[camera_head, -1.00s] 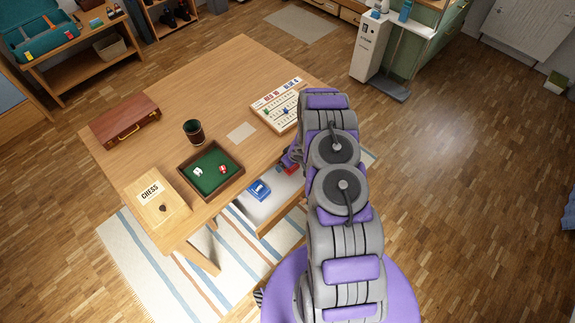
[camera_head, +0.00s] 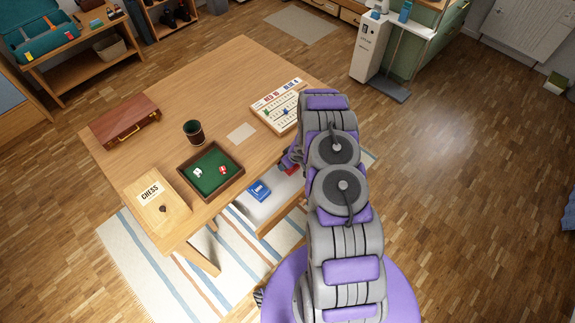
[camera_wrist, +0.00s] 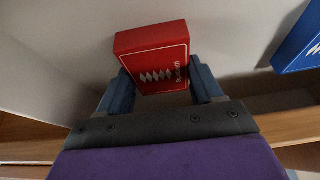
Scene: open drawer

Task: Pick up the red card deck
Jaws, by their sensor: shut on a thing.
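The red card deck (camera_wrist: 153,55) is in the wrist view, with white diamond shapes on its face. My gripper (camera_wrist: 162,88) is shut on it, with one dark blue finger at each side. The deck is in or just over the white-bottomed open drawer; I cannot tell whether it touches the bottom. In the head view a small red part of the deck (camera_head: 291,169) shows beside my arm, which hides most of the gripper.
A blue card deck (camera_head: 259,190) lies in the drawer, left of my arm; it also shows in the wrist view (camera_wrist: 302,42). The wooden table (camera_head: 235,80) above holds a dice tray (camera_head: 238,180), a dice cup (camera_head: 194,132), a chess box (camera_head: 160,200) and a score board (camera_head: 283,103).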

